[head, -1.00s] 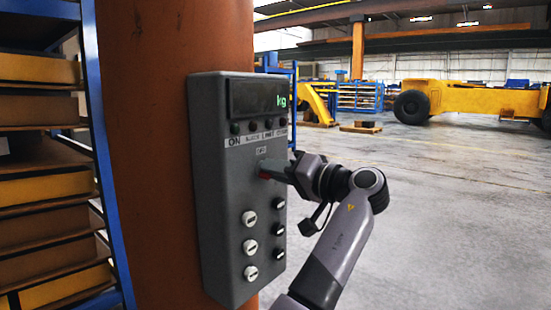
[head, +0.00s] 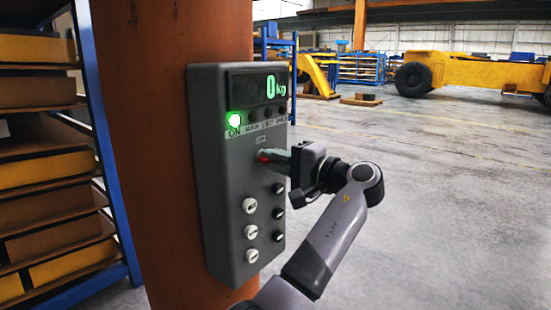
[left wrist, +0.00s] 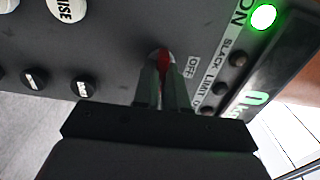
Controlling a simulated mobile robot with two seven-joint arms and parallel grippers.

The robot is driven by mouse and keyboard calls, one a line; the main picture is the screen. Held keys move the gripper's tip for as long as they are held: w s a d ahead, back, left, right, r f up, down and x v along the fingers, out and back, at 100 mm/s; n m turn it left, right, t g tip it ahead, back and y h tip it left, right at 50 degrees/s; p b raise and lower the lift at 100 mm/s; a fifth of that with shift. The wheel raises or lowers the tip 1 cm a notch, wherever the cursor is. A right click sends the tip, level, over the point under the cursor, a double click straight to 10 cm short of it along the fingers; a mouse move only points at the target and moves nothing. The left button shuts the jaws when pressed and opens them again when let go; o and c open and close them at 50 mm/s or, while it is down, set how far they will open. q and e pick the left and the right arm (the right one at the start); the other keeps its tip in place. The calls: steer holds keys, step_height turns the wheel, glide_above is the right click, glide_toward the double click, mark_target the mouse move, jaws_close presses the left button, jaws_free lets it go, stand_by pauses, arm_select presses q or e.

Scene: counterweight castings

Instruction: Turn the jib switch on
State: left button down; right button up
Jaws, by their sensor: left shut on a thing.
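The jib switch (head: 263,157) is a small red-handled switch on the front of a grey control box (head: 222,180). My left gripper (head: 270,158) is shut on its red handle from the right. In the left wrist view, the red handle (left wrist: 163,58) shows between the two fingers, beside an OFF label (left wrist: 191,66). The fingers hide much of the switch. The ON lamp (head: 235,119) glows green, and the display (head: 277,88) reads 0 kg. My right gripper is not in view.
The box is on an orange column (head: 150,150). White buttons (head: 250,231) and black buttons (head: 278,213) sit below the switch. A blue rack (head: 105,150) with boxes stands at the left. The floor at the right is open, with yellow machinery (head: 470,75) far back.

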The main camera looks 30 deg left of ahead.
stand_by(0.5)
arm_select(q)
steer(key=c, duration=1.2)
jaws_free()
steer(key=shift+d, duration=0.1)
steer(key=d, duration=0.2)
steer(key=d+b, duration=0.1)
steer(key=d, duration=0.1)
steer(key=d+b, duration=0.1)
steer(key=d, duration=0.2)
steer(key=shift+s, duration=0.3)
